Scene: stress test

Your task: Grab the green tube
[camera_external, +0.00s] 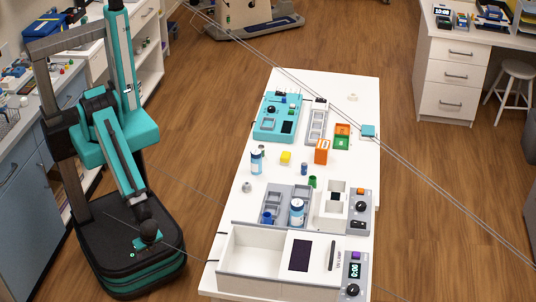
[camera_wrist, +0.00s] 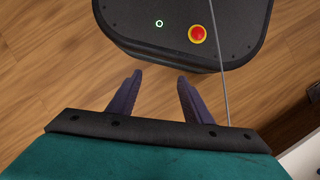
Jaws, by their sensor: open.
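A small green tube (camera_external: 312,181) stands on the white table (camera_external: 222,197), near its middle, between the grey tray and a small blue tube. It does not show in the wrist view. In the external view my arm is folded down over my base at the left, well away from the table and the tube. The fingers are hard to make out there.
Close to the green tube are a blue tube (camera_external: 304,169), an orange box (camera_external: 321,152), a yellow cube (camera_external: 286,157) and a grey tray (camera_external: 275,191) with a white bottle (camera_external: 297,211). A white machine (camera_external: 255,262) fills the table's near end. Wooden floor lies between my base and the table.

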